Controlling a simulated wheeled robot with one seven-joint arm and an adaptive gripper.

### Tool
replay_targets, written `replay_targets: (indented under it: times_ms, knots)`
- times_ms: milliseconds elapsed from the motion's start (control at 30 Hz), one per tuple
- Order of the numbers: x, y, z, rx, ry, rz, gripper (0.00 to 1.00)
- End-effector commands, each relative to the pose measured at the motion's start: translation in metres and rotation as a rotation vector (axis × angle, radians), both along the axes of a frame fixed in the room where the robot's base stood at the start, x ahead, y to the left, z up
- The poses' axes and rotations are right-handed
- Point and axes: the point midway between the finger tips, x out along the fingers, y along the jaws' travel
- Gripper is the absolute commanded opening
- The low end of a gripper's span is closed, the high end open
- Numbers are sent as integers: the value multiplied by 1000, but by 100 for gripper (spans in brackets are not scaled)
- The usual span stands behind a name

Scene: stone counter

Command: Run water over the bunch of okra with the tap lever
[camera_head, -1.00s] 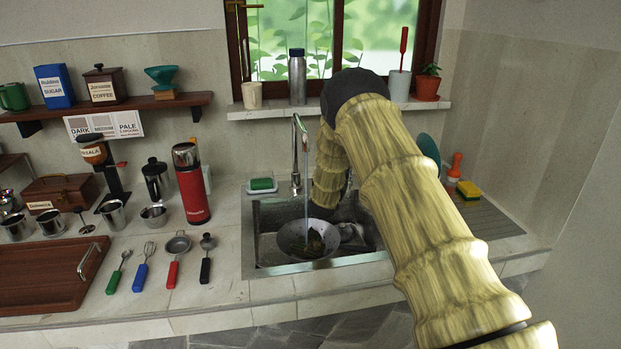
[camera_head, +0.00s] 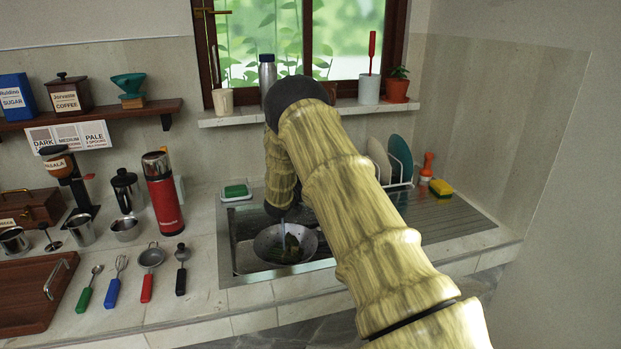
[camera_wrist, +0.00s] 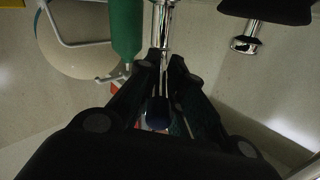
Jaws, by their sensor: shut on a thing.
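Dark green okra (camera_head: 291,245) lies in a grey metal bowl (camera_head: 262,250) in the sink. A thin stream of water (camera_head: 283,232) falls into the bowl. My gripper (camera_wrist: 165,58) is shut between the arm and the sink. Chrome metal of the tap (camera_wrist: 162,22) runs up from its fingertips in the wrist view. The gripped part appears to be the tap lever, mostly hidden by the black fingers. In the head view my arm covers the tap, and only the dark end of my gripper (camera_head: 280,210) shows above the bowl.
A red flask (camera_head: 163,195) and a green sponge (camera_head: 236,191) stand to the left. Utensils lie at the front left. The right drainboard (camera_head: 450,215) is mostly clear.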

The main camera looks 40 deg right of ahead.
Motion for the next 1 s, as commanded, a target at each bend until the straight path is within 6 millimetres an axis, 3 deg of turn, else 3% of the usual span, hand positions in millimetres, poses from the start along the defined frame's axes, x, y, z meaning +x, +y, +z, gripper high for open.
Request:
replay_targets:
  times_ms: [67, 100, 200, 667, 1000]
  knots:
    - [-2, -2, 0, -2, 1, -3, 0]
    - [-2, -2, 0, -2, 1, -3, 15]
    - [-1, -1, 0, -2, 1, -3, 34]
    - [-1, 9, 0, -1, 1, 2, 35]
    - [-20, 63, -1, 1, 2, 3, 35]
